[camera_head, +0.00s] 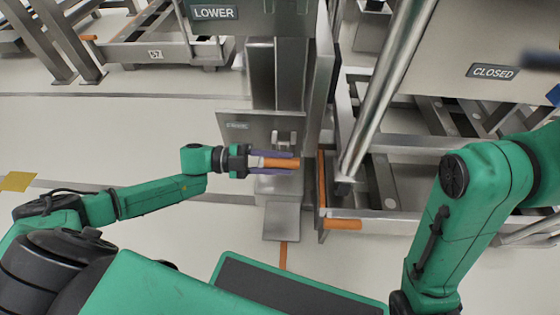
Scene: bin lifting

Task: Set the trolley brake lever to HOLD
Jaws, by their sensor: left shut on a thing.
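An orange-gripped lever (285,163) sticks out sideways in front of the grey plate (232,127) on the steel column. I take it for the brake lever, but the small label on the plate is too small to read and no HOLD marking is legible. My left gripper (277,162) reaches in from the left and is shut on this lever, with one purple-grey finger above and one below the grip. The lever's pivot is hard to make out. My right arm comes in from the right and bends down out of the picture, so its gripper is not visible.
A sloping steel tube (388,90) and a panel marked CLOSED (492,72) are at right. A sign reads LOWER (213,13). Floor at left is clear.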

